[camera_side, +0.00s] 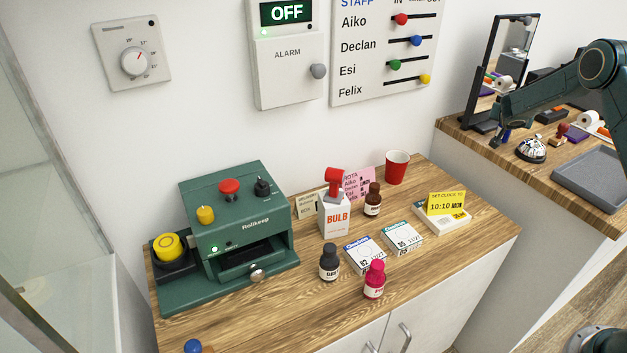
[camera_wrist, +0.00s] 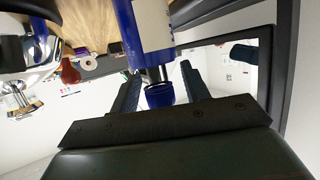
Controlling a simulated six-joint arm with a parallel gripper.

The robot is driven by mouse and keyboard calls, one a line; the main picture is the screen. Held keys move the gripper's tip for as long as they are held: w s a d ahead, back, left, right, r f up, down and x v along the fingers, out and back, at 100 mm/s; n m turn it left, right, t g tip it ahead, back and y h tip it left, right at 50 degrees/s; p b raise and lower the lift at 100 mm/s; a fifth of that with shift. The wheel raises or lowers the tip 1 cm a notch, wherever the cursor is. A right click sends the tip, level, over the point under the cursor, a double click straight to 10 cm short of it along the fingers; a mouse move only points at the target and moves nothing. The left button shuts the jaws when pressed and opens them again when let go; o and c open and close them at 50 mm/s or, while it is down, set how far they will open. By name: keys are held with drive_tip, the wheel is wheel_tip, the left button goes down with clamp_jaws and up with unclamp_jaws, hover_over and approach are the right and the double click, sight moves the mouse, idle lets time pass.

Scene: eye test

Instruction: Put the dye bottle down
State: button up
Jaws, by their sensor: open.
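Three small capped bottles stand upright on the wooden cabinet top in the side view: a dark grey one (camera_side: 329,262), a magenta one (camera_side: 375,280) and a brown one (camera_side: 372,199). I cannot tell which is the dye bottle. My gripper (camera_side: 501,131) is far from them, low over the right-hand counter by the mirror. In the wrist view my gripper (camera_wrist: 160,80) is open, with a blue and cream object (camera_wrist: 153,25) between and beyond its fingers.
The green Rollkeep machine (camera_side: 240,225) stands left on the cabinet (camera_side: 440,265). A bulb box (camera_side: 334,220), small cartons (camera_side: 402,237) and a red cup (camera_side: 397,167) crowd its middle and back. A mirror (camera_side: 505,65), a bell (camera_side: 531,150) and a grey tray (camera_side: 595,180) occupy the right counter.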

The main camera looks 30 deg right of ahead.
drive_tip(key=shift+a+r, duration=0.1)
drive_tip(key=v, duration=1.1)
drive_tip(key=shift+s+a, duration=0.25)
drive_tip(key=shift+a, duration=0.05)
drive_tip(key=shift+r, duration=0.2)
drive_tip(key=s+a+r+n+y, duration=0.25)
drive_tip(key=s+a+r, duration=0.3)
drive_tip(key=a, duration=0.35)
drive_tip(key=s+a+r+n+y, duration=0.1)
drive_tip(key=s+a+r+y, duration=0.4)
drive_tip(key=a, duration=0.5)
drive_tip(key=s+a+n+y, duration=0.2)
drive_tip(key=s+a+n, duration=0.2)
drive_tip(key=s+a, duration=0.4)
drive_tip(key=s+a+r+n+g+y, duration=0.1)
drive_tip(key=s+a+n, duration=0.3)
drive_tip(key=s, duration=0.9)
drive_tip(key=a+y, duration=0.1)
drive_tip(key=a, duration=0.2)
drive_tip(key=shift+s+a+r+g, duration=0.15)
drive_tip(key=shift+s+a+g, duration=0.15)
drive_tip(key=shift+a, duration=0.05)
